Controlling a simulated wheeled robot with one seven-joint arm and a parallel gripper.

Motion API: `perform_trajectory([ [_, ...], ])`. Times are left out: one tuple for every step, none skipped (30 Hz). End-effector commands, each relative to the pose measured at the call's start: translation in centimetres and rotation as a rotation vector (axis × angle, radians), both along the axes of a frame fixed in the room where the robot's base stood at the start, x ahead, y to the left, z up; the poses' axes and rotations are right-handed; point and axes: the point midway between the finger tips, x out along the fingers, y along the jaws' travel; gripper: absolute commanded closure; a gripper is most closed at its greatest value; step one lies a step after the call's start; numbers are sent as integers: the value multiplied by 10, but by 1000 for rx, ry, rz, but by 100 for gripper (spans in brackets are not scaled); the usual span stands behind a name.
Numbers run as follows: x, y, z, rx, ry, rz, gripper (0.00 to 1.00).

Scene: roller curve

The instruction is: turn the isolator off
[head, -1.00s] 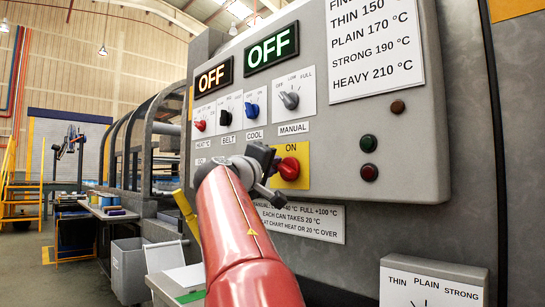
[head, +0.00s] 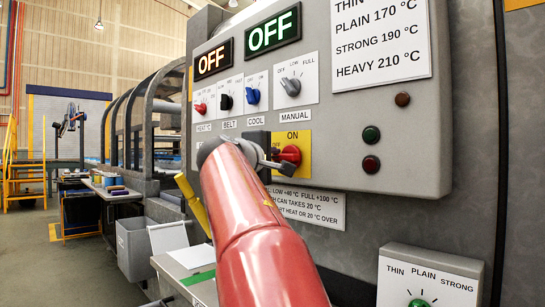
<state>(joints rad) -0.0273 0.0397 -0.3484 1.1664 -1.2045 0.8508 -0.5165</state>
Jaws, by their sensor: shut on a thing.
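The isolator is a red rotary knob (head: 291,155) on a yellow plate (head: 297,139) low on the grey control panel. The word ON is printed at the top of the plate. My gripper (head: 281,158) comes in from the left, at the end of my red arm, and is shut on the red knob.
Above are the red heat knob (head: 200,108), black belt knob (head: 225,100), blue cool knob (head: 252,95) and manual knob (head: 291,86). Two displays (head: 274,30) read OFF. Dark green (head: 371,135) and red (head: 371,164) buttons sit right. A grey box (head: 430,275) stands below.

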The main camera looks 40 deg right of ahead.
Motion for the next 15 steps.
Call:
perform_trajectory([
  [0,0,-1,0,3,0,100],
  [0,0,-1,0,3,0,100],
  [0,0,-1,0,3,0,100],
  [0,0,-1,0,3,-1,100],
  [0,0,-1,0,3,0,100],
  [0,0,-1,0,3,-1,100],
  [0,0,-1,0,3,-1,100],
  [0,0,-1,0,3,-1,100],
  [0,0,-1,0,2,-1,80],
  [0,0,-1,0,2,-1,76],
  [0,0,-1,0,2,-1,72],
  [0,0,-1,0,2,-1,67],
  [0,0,-1,0,2,-1,63],
  [0,0,-1,0,1,-1,62],
  [0,0,-1,0,1,-1,62],
])
